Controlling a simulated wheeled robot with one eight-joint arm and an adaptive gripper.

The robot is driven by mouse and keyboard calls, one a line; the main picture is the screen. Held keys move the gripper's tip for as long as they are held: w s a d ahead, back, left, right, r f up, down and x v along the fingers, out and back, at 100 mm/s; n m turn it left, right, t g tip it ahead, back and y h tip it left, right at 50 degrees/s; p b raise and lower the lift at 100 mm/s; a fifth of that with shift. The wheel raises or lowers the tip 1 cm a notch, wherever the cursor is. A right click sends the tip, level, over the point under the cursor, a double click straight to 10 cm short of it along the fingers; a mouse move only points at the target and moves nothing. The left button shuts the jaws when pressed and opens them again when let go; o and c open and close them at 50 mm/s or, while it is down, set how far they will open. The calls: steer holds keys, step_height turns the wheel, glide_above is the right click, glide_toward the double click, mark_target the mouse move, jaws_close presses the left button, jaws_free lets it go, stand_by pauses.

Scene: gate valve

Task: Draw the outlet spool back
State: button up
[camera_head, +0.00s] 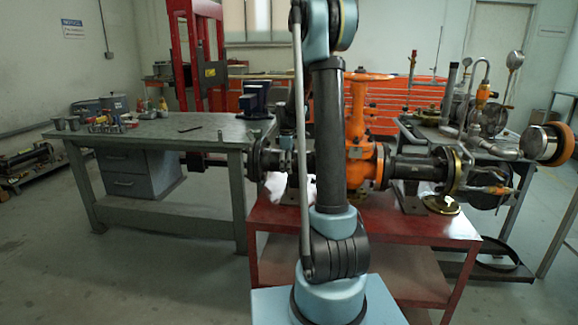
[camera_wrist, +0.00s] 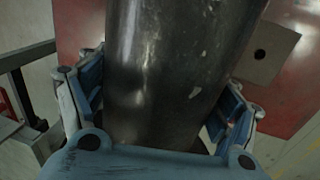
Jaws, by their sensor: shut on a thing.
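The outlet spool (camera_wrist: 170,65) is a dark, scuffed steel pipe that fills the middle of the wrist view. My gripper (camera_wrist: 160,100) is shut on it, with blue-grey finger pads on both sides of the pipe. In the head view, the orange gate valve (camera_head: 366,155) stands upright on the red table, with a dark flanged pipe (camera_head: 264,160) to its left and another (camera_head: 410,168) to its right. My arm covers part of the valve's left side and hides the grasp, so which side I hold is unclear there.
The red table (camera_head: 440,226) has a lower shelf. A grey workbench (camera_head: 165,133) with small parts stands to the left. A cart with pipework and gauges (camera_head: 485,120) is close on the right. Orange drawer cabinets (camera_head: 425,95) stand behind.

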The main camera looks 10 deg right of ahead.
steer(key=shift+w+a, duration=0.1)
steer(key=shift+a, duration=0.25)
steer(key=o, duration=1.5)
steer(key=shift+c, duration=0.2)
steer(key=shift+r, duration=0.1)
steer(key=r, duration=0.3)
steer(key=s+r, duration=0.1)
steer(key=r, duration=0.3)
steer(key=s+r, duration=0.1)
steer(key=r, duration=0.3)
steer(key=shift+a+r, duration=0.25)
steer(key=shift+a, duration=0.05)
steer(key=shift+s, duration=0.1)
